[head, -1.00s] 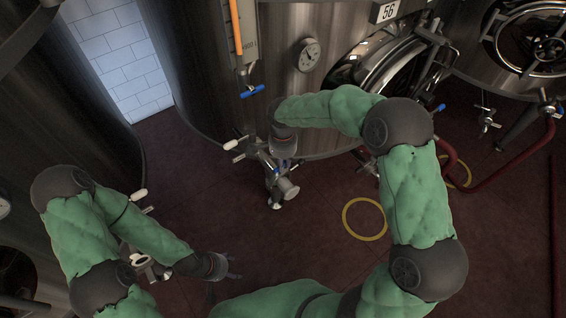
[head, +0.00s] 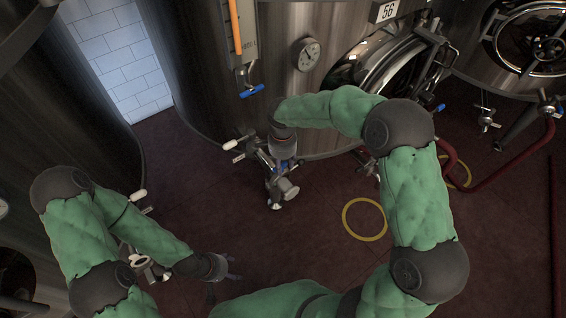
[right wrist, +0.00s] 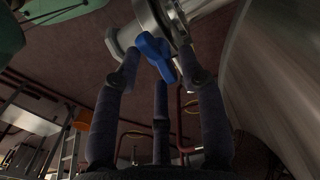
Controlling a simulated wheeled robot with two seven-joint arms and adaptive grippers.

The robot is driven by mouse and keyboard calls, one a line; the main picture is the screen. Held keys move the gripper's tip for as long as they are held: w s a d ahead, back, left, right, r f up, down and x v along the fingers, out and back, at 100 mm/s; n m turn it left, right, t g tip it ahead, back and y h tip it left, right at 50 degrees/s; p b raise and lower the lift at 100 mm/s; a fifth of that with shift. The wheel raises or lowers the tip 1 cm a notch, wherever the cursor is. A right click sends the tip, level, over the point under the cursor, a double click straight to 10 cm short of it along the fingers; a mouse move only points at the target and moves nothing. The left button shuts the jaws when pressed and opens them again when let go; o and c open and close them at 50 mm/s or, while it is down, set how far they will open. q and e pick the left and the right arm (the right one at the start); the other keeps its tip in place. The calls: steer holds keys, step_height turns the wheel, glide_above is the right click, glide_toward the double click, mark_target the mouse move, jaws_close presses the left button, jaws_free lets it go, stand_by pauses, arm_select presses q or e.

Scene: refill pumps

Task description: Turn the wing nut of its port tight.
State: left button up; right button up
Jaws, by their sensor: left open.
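A blue wing nut (right wrist: 155,52) is on a metal port fitting (right wrist: 165,15) in the right wrist view. My right gripper (right wrist: 158,62) has its dark fingers around the nut, with one fingertip at each side and a third finger below. The fingertips are at or very near the nut; whether they press on it I cannot tell. In the head view my right gripper (head: 283,165) points down at the fitting's valve cluster (head: 270,185) by the tank foot and mostly hides the nut. My left gripper (head: 224,282) is open and empty above the floor, low in the picture.
A large steel tank (head: 215,80) with a gauge (head: 306,54) and a blue-handled valve (head: 252,91) stands behind the cluster. A yellow ring (head: 365,219) lies on the red floor. A red hose (head: 512,152) runs at right. Another dark tank (head: 85,120) stands at left.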

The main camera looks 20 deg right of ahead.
mark_target(283, 165)
step_height(283, 165, up, 12)
stand_by(0.8)
stand_by(0.4)
